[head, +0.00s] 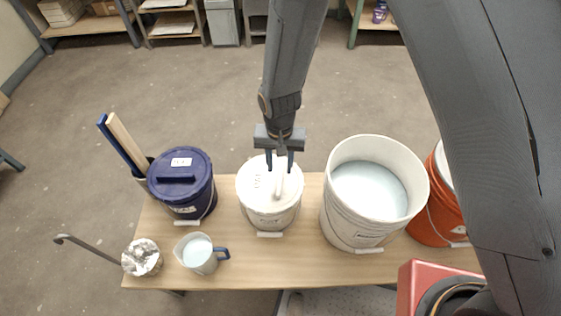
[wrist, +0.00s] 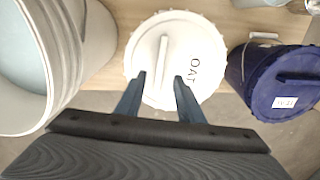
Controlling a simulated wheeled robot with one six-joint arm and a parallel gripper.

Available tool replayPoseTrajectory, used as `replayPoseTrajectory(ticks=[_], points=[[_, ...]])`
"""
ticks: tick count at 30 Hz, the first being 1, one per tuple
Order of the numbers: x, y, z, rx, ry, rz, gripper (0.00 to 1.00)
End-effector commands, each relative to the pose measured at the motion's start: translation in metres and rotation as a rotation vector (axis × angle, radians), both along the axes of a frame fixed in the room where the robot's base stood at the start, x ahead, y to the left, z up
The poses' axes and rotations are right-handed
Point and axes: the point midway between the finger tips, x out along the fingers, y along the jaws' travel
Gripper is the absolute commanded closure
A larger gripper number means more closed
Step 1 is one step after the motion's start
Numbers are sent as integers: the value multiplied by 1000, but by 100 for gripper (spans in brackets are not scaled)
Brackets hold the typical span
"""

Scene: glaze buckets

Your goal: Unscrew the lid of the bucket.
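A white bucket (head: 270,212) with a white lid (head: 258,182) stands on the wooden table between a blue bucket and a large open bucket. The lid has a raised bar handle (head: 278,185) and dark lettering; it also shows in the wrist view (wrist: 178,50), the handle (wrist: 161,60) running up and down the picture. My gripper (head: 280,164) is above the far part of the lid, pointing down. In the wrist view its two fingers (wrist: 159,82) are spread, one to each side of the handle's near end, with nothing between them. I cannot tell the exact height above the lid.
A blue lidded bucket (head: 182,185) stands to the left, a large open bucket of pale glaze (head: 345,215) to the right, and an orange bucket (head: 430,212) beyond it. A jug (head: 200,257) and a small messy pot (head: 142,258) stand at the front left of the table (head: 270,268).

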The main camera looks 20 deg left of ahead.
Motion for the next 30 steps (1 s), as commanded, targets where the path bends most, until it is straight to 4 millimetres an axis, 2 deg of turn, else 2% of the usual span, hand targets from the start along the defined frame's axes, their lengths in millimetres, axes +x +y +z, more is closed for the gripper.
replayPoseTrajectory(ticks=[24, 30], points=[[0, 0, -60, -1, 1, 0, 66], [0, 0, -70, 0, 1, 0, 66]])
